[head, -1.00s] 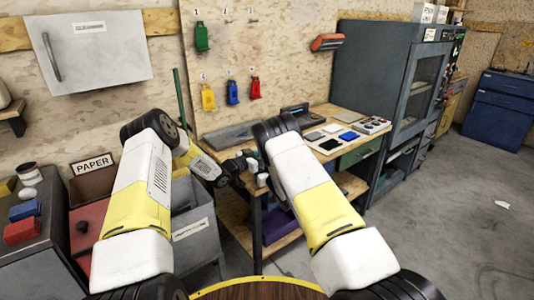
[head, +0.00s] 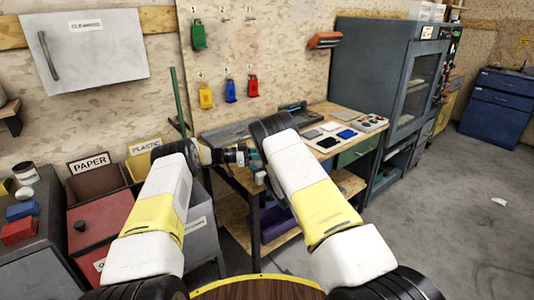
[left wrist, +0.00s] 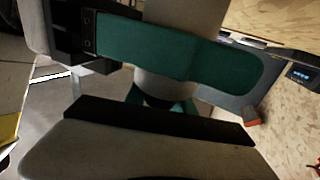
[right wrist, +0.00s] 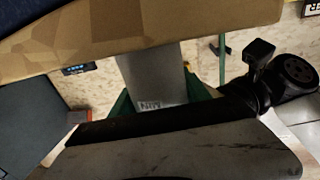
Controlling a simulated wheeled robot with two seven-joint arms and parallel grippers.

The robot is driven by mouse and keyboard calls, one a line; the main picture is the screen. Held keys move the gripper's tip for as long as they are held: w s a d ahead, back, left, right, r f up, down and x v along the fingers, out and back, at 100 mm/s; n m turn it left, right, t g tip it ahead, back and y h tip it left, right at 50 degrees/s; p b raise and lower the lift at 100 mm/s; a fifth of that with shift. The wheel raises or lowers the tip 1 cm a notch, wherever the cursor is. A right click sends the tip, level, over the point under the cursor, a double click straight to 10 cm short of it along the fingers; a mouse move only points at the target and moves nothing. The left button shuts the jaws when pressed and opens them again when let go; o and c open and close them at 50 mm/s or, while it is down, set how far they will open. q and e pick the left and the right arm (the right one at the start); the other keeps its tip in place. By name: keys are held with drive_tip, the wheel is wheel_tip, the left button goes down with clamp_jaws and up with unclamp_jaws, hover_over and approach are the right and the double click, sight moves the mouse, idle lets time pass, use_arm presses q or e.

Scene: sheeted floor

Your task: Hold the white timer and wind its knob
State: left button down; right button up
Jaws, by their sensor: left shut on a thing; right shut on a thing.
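The white timer (right wrist: 150,75) shows in the right wrist view as a pale block with upside-down "MIN" lettering. In the left wrist view a pale rounded part of it (left wrist: 165,85) shows between the jaws. My left gripper (head: 243,156) reaches in from the left and is shut on the timer. My right gripper (head: 259,164) is shut on it from the other side, its jaws mostly hidden behind my right forearm in the head view. The two grippers are close together in front of the workbench. I cannot tell which part each one grips; the knob is not clearly visible.
The workbench (head: 345,158) holds flat items and a dark tool. Bins with PAPER (head: 90,163) and PLASTIC (head: 146,146) signs stand at the left. A grey cabinet (head: 385,80) stands at the right. The floor beyond it is mostly clear.

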use_arm(q)
drive_tip(key=shift+r, duration=0.1)
idle(0.3)
drive_tip(key=c, duration=1.3)
unclamp_jaws()
drive_tip(key=shift+c, duration=0.2)
drive_tip(key=s+a, duration=0.1)
drive_tip(key=a, duration=1.1)
drive_tip(key=shift+s, duration=0.3)
